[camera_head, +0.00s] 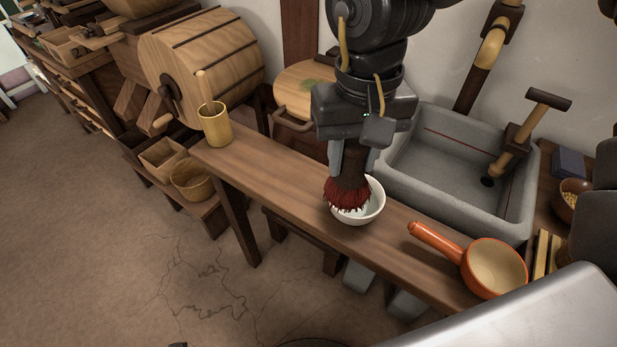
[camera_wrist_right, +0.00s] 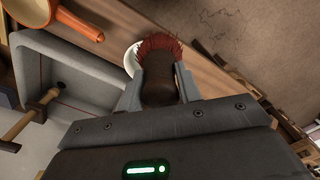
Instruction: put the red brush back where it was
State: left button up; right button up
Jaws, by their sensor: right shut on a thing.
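The red brush (camera_head: 348,190) has a dark handle and red bristles that point down. My right gripper (camera_head: 352,160) is shut on its handle and holds it upright at the white bowl (camera_head: 372,211) on the narrow wooden bench (camera_head: 283,176). The bristles overlap the bowl's opening; I cannot tell whether they touch it. The right wrist view shows the brush (camera_wrist_right: 160,62) between the two fingers (camera_wrist_right: 160,85), with the bowl (camera_wrist_right: 131,58) partly hidden behind it. My left gripper is not in view.
An orange-handled pan (camera_head: 492,267) lies on the bench at right. A wooden cup (camera_head: 215,128) with a stick stands at its left end. A grey stone sink (camera_head: 450,160) is behind, with a wooden mallet-shaped piece (camera_head: 518,140). The bench between cup and bowl is clear.

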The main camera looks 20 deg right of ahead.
pick_arm(q)
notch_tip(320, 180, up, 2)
jog(key=shift+b, duration=0.45)
pick_arm(e)
jog(key=w+a+f, duration=0.2)
jog(key=w+f, duration=0.6)
jog(key=w, duration=0.4)
jog(key=shift+a+f, duration=0.2)
jog(key=shift+f, duration=0.1)
jog(key=f, duration=0.2)
jog(key=f+b, duration=0.1)
jog(key=shift+w+a+f, duration=0.1)
jog(key=shift+w+f, duration=0.05)
jog(key=shift+w, duration=0.15)
jog(key=shift+f, duration=0.35)
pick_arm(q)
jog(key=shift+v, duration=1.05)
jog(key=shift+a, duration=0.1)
